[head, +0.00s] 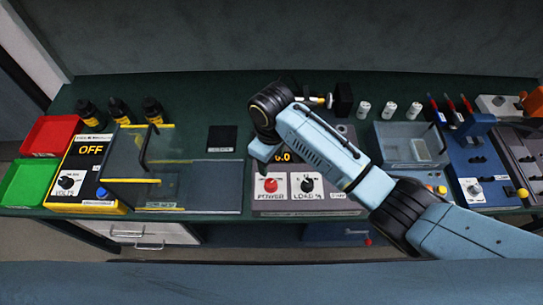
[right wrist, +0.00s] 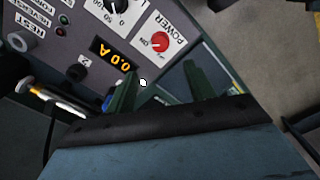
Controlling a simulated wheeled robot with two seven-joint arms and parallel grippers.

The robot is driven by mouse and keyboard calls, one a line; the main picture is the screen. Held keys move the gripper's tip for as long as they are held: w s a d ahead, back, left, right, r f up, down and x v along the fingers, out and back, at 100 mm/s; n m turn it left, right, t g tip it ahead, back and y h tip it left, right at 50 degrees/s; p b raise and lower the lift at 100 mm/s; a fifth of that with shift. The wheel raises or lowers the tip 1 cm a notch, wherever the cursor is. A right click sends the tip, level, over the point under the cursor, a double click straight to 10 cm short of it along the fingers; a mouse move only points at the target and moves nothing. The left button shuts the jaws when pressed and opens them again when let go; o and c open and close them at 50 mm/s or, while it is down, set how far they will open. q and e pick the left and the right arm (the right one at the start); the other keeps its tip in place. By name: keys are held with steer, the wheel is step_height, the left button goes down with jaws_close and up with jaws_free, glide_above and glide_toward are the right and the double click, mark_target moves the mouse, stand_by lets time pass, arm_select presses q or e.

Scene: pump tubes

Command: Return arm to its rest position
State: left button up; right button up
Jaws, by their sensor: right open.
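My right arm (head: 320,145) comes in from the right in the head view, light blue with dark joints, and reaches over the grey panel (head: 333,200). Its hand hangs at the panel's left part, above the red POWER knob (head: 270,185); the fingertips cannot be made out there. In the right wrist view my right gripper (right wrist: 160,85) has its two dark green fingers spread, with nothing seen held between them. The red POWER knob (right wrist: 159,41) and the lit display (right wrist: 112,53) lie just beyond the fingers. My left gripper is in no view.
A grey tray (head: 382,135) and several white cylinders stand right of the panel. A yellow-and-black OFF unit (head: 85,170), a red bin (head: 50,135) and a green bin (head: 30,182) are at left. A blue device (head: 475,155) is at right. Bare green bench lies behind.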

stand_by(0.5)
steer(key=s+d+r+m+t, duration=0.3)
steer(key=s+d+m, duration=0.6)
steer(key=s+d, duration=1.2)
step_height(320, 180, down, 34)
steer(key=s+b, duration=0.2)
steer(key=b, duration=0.7)
steer(key=s+d+f+g+b, duration=0.1)
steer(key=s+d+f+b, duration=0.1)
steer(key=s+f, duration=0.6)
steer(key=s+d+f+g+b, duration=0.1)
steer(key=s+f+b, duration=0.4)
steer(key=f, duration=0.9)
steer(key=s, duration=0.3)
steer(key=shift+d+f, duration=0.15)
steer(key=shift+d, duration=0.2)
